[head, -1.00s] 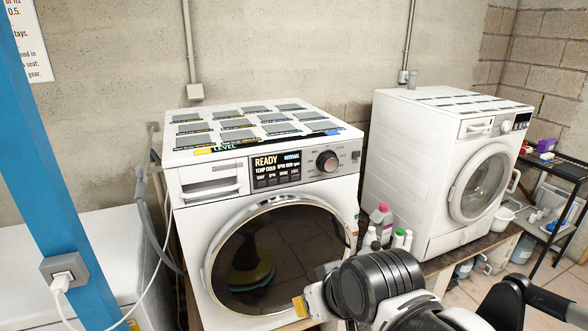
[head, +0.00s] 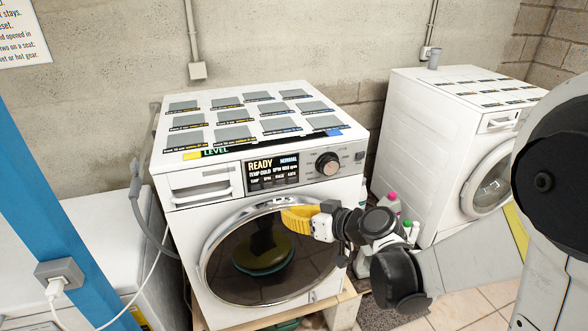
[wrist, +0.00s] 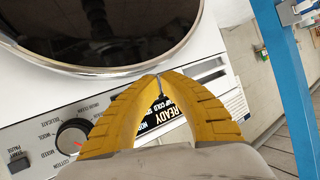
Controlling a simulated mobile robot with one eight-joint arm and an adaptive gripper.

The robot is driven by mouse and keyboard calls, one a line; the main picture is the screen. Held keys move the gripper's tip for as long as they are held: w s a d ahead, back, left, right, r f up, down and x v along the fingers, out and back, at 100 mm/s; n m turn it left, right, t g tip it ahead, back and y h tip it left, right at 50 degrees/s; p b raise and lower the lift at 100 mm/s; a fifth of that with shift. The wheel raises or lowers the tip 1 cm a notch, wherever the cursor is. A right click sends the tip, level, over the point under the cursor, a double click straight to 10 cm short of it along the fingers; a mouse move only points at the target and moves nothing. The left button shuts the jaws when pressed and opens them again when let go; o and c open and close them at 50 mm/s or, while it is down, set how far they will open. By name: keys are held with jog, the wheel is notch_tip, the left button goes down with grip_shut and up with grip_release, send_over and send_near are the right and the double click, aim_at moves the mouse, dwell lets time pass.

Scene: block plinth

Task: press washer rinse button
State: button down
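The front-left washer (head: 185,221) has a dark display (head: 272,170) reading READY and NORMAL, with a row of small buttons (head: 275,182) along its lower edge. Their labels are too small to read surely, so I cannot single out the rinse button. A round dial (head: 327,163) sits right of the display. My gripper (head: 284,217) has yellow fingers and is in front of the upper door, below the panel. In the wrist view my gripper (wrist: 158,77) has its fingertips together, empty, and hides part of the display (wrist: 178,108); the dial (wrist: 72,137) shows beside it.
The round glass door (head: 262,262) has a chrome rim and looks closed. A second washer (head: 420,150) stands to the right, with bottles (head: 392,203) between the two. A blue post (head: 45,190) with a socket stands at the left.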

jog(key=shift+w, duration=0.1)
dwell(0.3)
send_near(271, 188)
jog(key=a+f, duration=0.3)
jog(key=shift+w+a, duration=0.2)
jog(key=shift+w, duration=0.55)
jog(key=shift+w+a, duration=0.2)
jog(key=shift+w, duration=0.55)
jog(key=shift+w, duration=0.1)
jog(key=shift+w+a, duration=0.1)
jog(key=shift+w, duration=0.2)
jog(key=shift+w+a, duration=0.1)
jog(key=shift+w, duration=0.25)
dwell(0.8)
jog(key=shift+s, duration=0.8)
jog(key=shift+d+b, duration=0.25)
jog(key=shift+b, duration=0.05)
